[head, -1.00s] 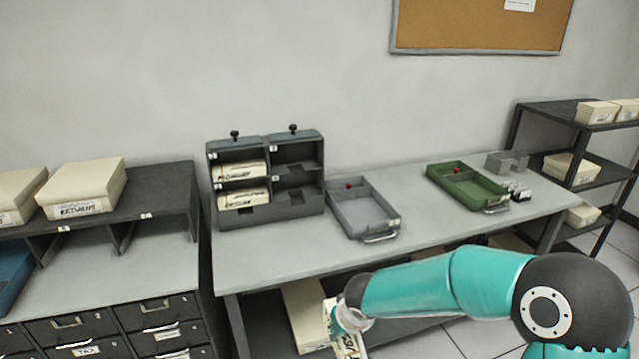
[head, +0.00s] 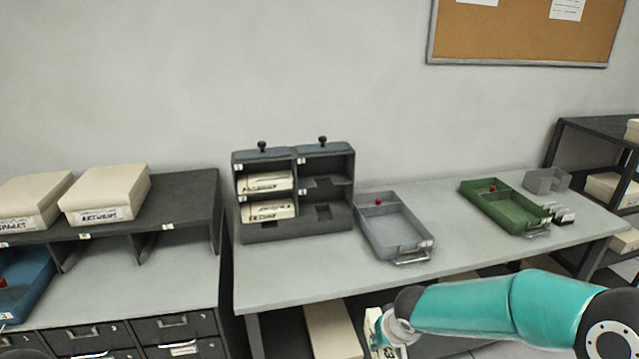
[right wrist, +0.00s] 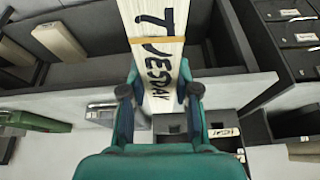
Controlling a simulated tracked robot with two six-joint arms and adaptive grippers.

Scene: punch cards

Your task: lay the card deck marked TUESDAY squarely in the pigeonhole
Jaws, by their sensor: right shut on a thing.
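My right gripper (right wrist: 158,95) is shut on the cream card deck marked TUESDAY (right wrist: 158,65), its fingers on both long sides. The deck has a tan band across it. In the head view my right gripper (head: 384,334) is low at the table's front edge, with only part of the deck showing. The grey pigeonhole rack (head: 290,230) stands on the table, back left of it. Its two left compartments each hold a deck (head: 265,182); the lettering is hard to read. Its two right compartments look empty. My left gripper is not in view.
A grey tray (head: 408,258) stands right of the rack, and a green tray (head: 530,233) stands farther right. A dark shelf unit with cream boxes (head: 105,193) is at the left. The table (head: 300,283) is clear in front of the rack.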

